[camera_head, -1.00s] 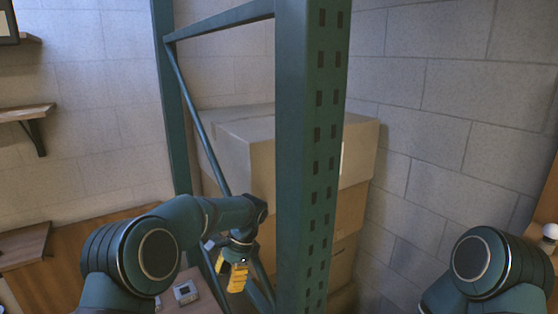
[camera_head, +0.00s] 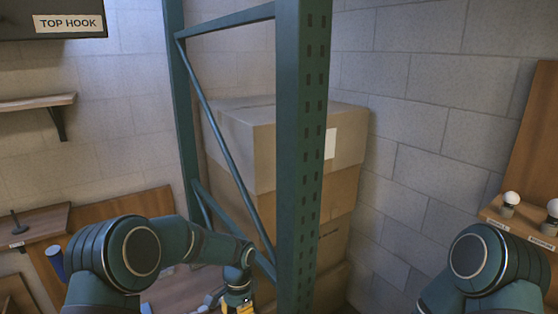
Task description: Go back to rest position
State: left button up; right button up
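My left arm comes in from the left and bends down past its wrist. My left gripper (camera_head: 240,305), with yellow parts, is at the bottom edge left of the green rack post (camera_head: 303,150). Its fingertips are cut off by the picture edge, so I cannot see whether it is open or holds anything. Only a rounded link of my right arm shows at lower right; the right gripper is out of view.
Stacked cardboard boxes (camera_head: 290,145) stand behind the rack. White bulbs (camera_head: 511,198) sit on a wooden shelf (camera_head: 515,226) at right. A sign reading TOP HOOK (camera_head: 68,23) is at upper left. A blue cylinder (camera_head: 55,262) and a wooden ledge (camera_head: 30,226) are at left.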

pick_arm(q)
jog(key=s+f+n+t+h, duration=0.2)
jog(key=s+f+n, duration=0.4)
jog(key=s, duration=0.5)
jog(key=s+f+n+t+h, duration=0.2)
jog(key=s+f+n, duration=0.4)
jog(key=s, duration=0.5)
notch_tip(320, 180, down, 10)
jog(key=s+d+b, duration=0.1)
jog(key=b, duration=0.9)
jog(key=shift+s+r+m+h, duration=0.15)
jog(key=shift+s+m+h, duration=0.15)
jog(key=shift+s, duration=0.05)
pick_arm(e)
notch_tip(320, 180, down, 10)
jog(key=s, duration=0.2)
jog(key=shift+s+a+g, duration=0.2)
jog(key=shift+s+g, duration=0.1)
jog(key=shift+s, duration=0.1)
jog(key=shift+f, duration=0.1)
